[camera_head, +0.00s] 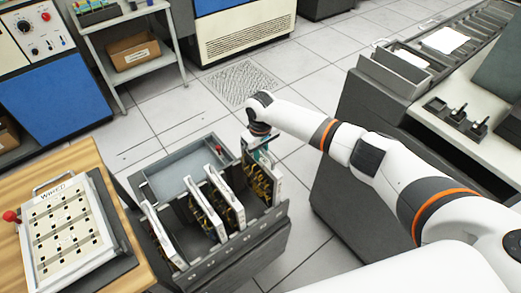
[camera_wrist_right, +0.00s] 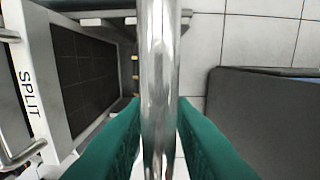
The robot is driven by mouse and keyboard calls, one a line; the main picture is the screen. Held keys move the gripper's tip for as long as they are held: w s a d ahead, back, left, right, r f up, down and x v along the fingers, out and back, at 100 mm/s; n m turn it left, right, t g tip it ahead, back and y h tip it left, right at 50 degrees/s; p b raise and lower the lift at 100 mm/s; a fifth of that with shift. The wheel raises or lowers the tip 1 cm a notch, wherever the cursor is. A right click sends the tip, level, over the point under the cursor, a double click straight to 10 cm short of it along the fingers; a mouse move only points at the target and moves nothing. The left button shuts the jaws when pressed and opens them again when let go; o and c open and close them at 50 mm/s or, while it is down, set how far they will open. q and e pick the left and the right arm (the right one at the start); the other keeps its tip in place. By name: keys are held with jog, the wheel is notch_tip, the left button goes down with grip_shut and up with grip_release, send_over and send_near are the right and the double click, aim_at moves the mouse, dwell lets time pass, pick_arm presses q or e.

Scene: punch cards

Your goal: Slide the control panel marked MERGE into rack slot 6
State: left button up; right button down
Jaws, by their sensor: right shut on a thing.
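My right gripper (camera_head: 259,140) is over the right end of the grey rack (camera_head: 245,240). In the right wrist view its green fingers (camera_wrist_right: 158,110) are closed around a shiny metal bar handle (camera_wrist_right: 158,60). A white-edged panel with yellow wiring (camera_head: 264,178) hangs below the gripper, upright at the rack's right end; its label is hidden, and I cannot tell how deep it sits. A panel marked SPLIT (camera_wrist_right: 30,95) stands to the left in the wrist view. Several other wired panels (camera_head: 202,208) stand upright in the rack. Slot numbers are too small to read. My left gripper is not visible.
A dark console (camera_head: 340,180) stands close to the rack's right. A shelf with a cardboard box (camera_head: 133,52) is behind. Tiled floor lies between.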

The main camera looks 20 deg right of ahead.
jog(key=shift+w+f, duration=0.1)
jog(key=shift+w, duration=0.05)
jog(key=shift+a, duration=0.15)
dwell(0.5)
jog(key=shift+f+b, duration=0.65)
jog(key=shift+f, duration=0.65)
